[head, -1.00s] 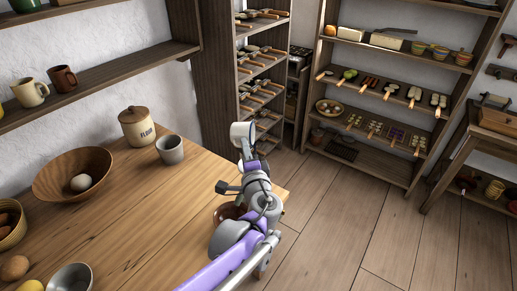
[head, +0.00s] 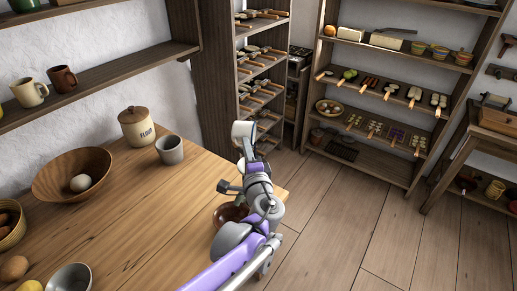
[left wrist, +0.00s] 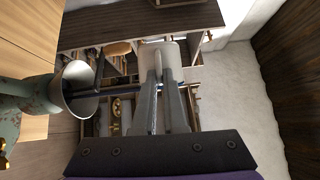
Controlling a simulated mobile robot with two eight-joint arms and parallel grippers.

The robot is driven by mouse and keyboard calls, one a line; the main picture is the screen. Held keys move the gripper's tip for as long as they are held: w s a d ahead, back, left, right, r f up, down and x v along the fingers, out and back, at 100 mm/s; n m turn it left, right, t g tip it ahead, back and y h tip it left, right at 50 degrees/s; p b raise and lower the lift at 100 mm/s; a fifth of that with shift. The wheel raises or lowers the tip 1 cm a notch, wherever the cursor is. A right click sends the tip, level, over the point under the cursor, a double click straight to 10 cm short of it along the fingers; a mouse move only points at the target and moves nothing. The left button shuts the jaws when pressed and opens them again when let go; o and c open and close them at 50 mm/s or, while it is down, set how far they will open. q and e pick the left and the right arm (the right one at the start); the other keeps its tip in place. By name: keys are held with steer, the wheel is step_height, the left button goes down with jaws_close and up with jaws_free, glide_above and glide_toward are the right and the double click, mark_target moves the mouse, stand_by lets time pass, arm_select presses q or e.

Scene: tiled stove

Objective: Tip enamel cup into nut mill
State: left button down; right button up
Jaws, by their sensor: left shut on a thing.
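My left gripper (head: 246,158) is shut on the white enamel cup (head: 242,131), held up near the far right corner of the table. In the left wrist view, my fingers (left wrist: 165,85) close on the pale cup (left wrist: 171,56); its inside and contents cannot be made out. The nut mill (left wrist: 28,97), green with a flared metal hopper (left wrist: 80,88), shows at the left of that view, apart from the fingers. In the head view I cannot make out the mill, which seems hidden by my arm. My right gripper is not in view.
The wooden table (head: 140,235) holds a brown bowl (head: 230,212) beside my arm, a grey cup (head: 170,150), a flour jar (head: 137,127) and a wide wooden bowl (head: 60,178). Shelves (head: 375,100) stand behind. The table's middle is clear.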

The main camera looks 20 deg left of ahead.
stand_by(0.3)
arm_select(q)
steer(key=shift+d+m, duration=0.15)
steer(key=shift+m, duration=0.15)
steer(key=shift+m, duration=0.4)
steer(key=shift+t, duration=0.3)
